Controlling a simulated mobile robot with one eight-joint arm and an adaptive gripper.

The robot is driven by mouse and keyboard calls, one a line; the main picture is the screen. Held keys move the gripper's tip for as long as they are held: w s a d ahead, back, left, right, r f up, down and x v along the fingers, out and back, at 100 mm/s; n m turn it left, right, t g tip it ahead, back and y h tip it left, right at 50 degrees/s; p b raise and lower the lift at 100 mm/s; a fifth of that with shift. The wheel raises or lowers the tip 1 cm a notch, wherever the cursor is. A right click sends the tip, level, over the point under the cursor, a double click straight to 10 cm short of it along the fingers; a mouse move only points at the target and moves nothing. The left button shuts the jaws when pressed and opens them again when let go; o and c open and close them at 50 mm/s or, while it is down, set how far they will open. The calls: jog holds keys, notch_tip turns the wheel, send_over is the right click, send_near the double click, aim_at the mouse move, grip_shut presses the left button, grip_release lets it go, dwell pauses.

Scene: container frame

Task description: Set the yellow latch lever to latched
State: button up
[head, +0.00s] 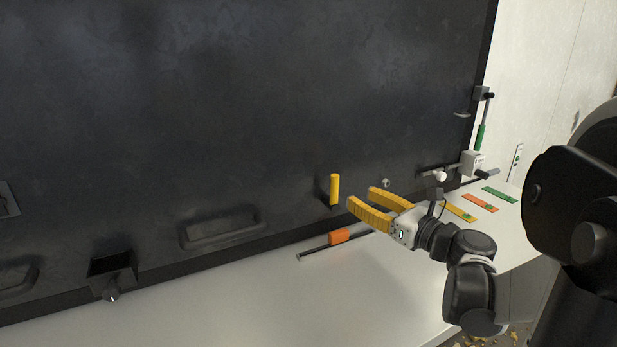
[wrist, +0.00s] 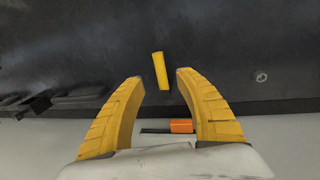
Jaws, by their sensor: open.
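The yellow latch lever (head: 334,189) is a short bar on the dark panel, standing almost upright in the head view. In the wrist view the lever (wrist: 160,70) leans slightly, ahead of the gap between my fingers. My gripper (head: 361,197) has two yellow ribbed fingers and is open and empty. It is just right of the lever in the head view, apart from it. In the wrist view my gripper's fingertips (wrist: 159,80) stand on either side below the lever. The lever's lower mount is dark and hard to make out.
An orange slider block (head: 339,237) sits on a track on the white shelf (head: 270,300) below. A recessed handle (head: 221,228) and a black box with a knob (head: 111,275) are left.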

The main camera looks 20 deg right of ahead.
aim_at(337, 185)
jog(key=x, duration=1)
jog(key=shift+a+b, duration=0.1)
jog(key=shift+b, duration=0.2)
grip_shut()
